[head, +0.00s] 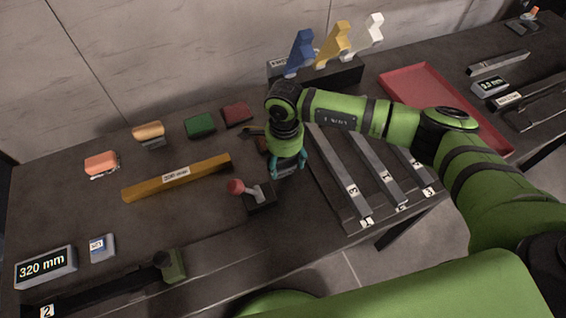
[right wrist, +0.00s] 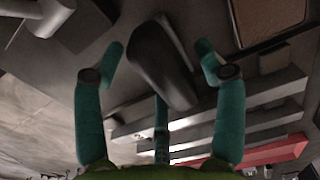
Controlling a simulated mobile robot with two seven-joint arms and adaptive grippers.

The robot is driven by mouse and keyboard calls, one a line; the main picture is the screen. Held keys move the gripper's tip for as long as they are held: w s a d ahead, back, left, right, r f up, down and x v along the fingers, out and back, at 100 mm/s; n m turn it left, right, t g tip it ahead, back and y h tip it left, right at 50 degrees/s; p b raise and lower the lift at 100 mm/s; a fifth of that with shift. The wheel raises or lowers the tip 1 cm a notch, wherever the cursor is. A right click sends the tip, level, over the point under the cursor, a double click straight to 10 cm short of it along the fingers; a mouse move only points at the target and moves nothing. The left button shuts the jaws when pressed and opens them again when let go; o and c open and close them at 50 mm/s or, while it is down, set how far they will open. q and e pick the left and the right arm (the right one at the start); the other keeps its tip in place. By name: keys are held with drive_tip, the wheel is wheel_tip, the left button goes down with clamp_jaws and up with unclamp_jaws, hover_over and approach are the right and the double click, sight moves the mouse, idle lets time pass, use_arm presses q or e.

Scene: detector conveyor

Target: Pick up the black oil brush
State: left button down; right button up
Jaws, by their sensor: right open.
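My right gripper (head: 288,167) points down over the table, between the red-knobbed lever and the grey bars. In the right wrist view the teal fingers (right wrist: 165,65) are spread wide. A dark, smooth, elongated object, apparently the black oil brush (right wrist: 160,62), lies between and beyond the fingertips, with no visible grip on it. In the head view the gripper largely covers this spot, so the brush is not clearly seen there. My left gripper is not in view.
The red-knobbed lever (head: 237,187) stands just left of the gripper. Several grey bars (head: 340,172) lie right of it, and a red tray (head: 425,90) behind. A yellow bar (head: 178,177) and green (head: 201,125) and dark red (head: 237,114) blocks lie left. Coloured upright pieces (head: 332,42) stand behind.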

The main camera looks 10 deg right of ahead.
drive_tip(key=shift+f, duration=0.15)
idle(0.4)
drive_tip(key=c, duration=1.3)
